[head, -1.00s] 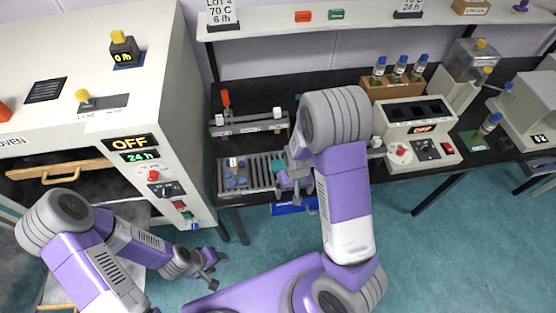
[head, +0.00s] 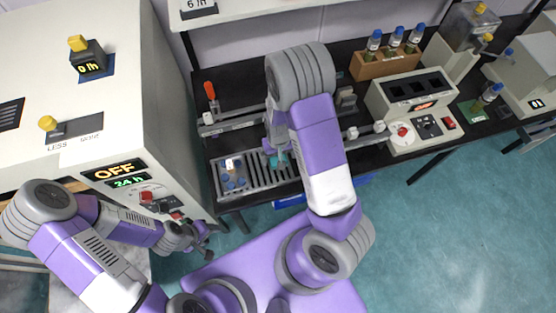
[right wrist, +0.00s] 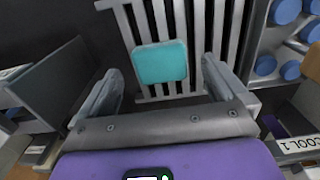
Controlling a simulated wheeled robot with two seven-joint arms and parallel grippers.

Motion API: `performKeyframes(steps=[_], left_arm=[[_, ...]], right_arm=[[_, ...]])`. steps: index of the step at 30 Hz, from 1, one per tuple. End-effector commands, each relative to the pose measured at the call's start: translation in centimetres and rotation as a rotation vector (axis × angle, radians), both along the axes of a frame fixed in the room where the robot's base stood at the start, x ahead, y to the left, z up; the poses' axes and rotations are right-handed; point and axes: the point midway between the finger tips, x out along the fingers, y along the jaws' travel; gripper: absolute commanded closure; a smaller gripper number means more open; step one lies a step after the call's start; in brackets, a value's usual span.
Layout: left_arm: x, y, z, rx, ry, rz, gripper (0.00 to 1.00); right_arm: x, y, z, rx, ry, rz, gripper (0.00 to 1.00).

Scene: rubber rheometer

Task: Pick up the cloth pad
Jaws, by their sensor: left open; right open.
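The cloth pad is a teal square (right wrist: 160,62) lying on a grey slatted rack (right wrist: 200,30) in the right wrist view. My left gripper (head: 203,240) is open and empty, low in front of the oven cabinet.
The oven cabinet (head: 150,110) borders the left.

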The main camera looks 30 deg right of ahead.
Motion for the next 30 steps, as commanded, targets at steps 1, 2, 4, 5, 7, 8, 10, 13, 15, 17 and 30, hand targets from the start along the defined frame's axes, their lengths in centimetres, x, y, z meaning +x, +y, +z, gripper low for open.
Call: performKeyframes(steps=[1,2,4,5,7,8,10,13,15,17,30], left_arm=[[0.0,0.0,-0.3,0.000,-0.001,0.000,0.49],[0.0,0.0,-0.3,0.000,-0.001,0.000,0.49],[0.1,0.0,-0.4,0.000,-0.001,0.000,0.49],[0.1,0.0,-0.4,0.000,-0.001,0.000,0.49],[0.1,0.0,-0.4,0.000,-0.001,0.000,0.49],[0.1,0.0,-0.4,0.000,-0.001,0.000,0.49],[0.0,0.0,-0.4,0.000,-0.001,0.000,0.49],[0.0,0.0,-0.4,0.000,-0.001,0.000,0.49],[0.0,0.0,-0.4,0.000,-0.001,0.000,0.49],[0.0,0.0,-0.4,0.000,-0.001,0.000,0.49],[0.0,0.0,-0.4,0.000,-0.001,0.000,0.49]], right_arm=[[-0.1,0.0,-1.0,0.000,0.003,-0.001,0.01],[0.0,0.0,-1.3,-0.001,0.002,-0.001,0.01],[0.0,0.0,-2.0,-0.001,0.002,-0.002,0.01],[0.0,0.0,-2.1,0.000,0.001,-0.002,0.01],[0.0,0.0,-2.2,0.001,-0.001,-0.002,0.01],[0.0,0.0,-2.2,0.001,-0.001,-0.002,0.01],[0.1,0.0,-2.2,0.001,-0.002,-0.001,0.01],[0.0,0.0,-2.2,0.001,-0.001,-0.001,0.03],[0.0,0.0,-2.2,0.001,-0.001,-0.001,0.13],[0.0,0.0,-2.2,0.000,-0.001,-0.001,0.22],[0.0,0.0,-2.1,0.000,-0.001,-0.001,0.61]])
